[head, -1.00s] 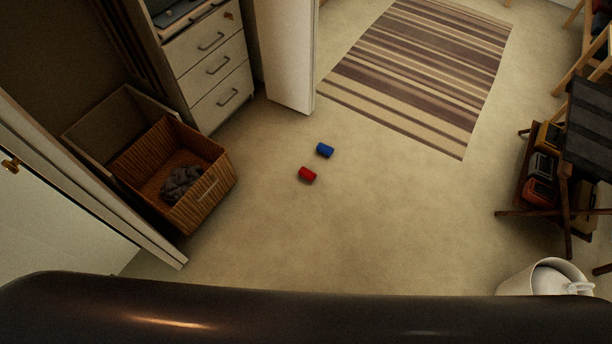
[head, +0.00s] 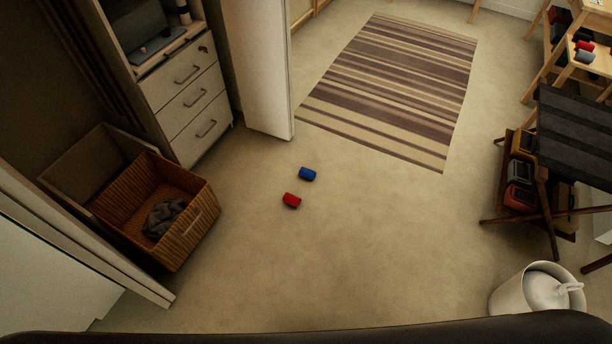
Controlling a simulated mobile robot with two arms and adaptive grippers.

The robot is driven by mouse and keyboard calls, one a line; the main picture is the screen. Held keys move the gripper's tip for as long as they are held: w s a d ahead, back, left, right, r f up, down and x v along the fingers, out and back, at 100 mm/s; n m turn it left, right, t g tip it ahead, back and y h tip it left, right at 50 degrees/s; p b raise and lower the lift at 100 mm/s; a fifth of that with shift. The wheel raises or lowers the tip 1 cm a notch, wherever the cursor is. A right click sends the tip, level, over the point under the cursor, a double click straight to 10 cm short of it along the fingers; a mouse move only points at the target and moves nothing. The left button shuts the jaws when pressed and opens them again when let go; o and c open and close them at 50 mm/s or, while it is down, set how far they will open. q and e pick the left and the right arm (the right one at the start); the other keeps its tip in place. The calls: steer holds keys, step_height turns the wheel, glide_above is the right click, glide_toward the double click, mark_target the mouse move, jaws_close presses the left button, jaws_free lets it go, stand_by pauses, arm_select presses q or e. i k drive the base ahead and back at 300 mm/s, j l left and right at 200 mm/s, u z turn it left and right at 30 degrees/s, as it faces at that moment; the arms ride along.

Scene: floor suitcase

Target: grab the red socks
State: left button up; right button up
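The red socks (head: 291,200) lie as a small rolled bundle on the beige floor, near the middle of the head view. A similar blue bundle (head: 307,174) lies just behind and to the right of them, with a small gap between. Another small red item (head: 584,46) sits on a wooden shelf at the far upper right; I cannot tell what it is. Neither of my grippers shows in the head view. A dark part of my own body fills the bottom edge.
An open wicker drawer or basket (head: 165,247) with grey cloth stands at left, below white drawers (head: 188,98). A striped rug (head: 395,85) lies behind. A dark-topped stand (head: 575,135) and white bin (head: 535,290) are at right.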

mark_target(289, 199)
steer(key=i+l+u, duration=0.35)
steer(key=i+l, duration=0.4)
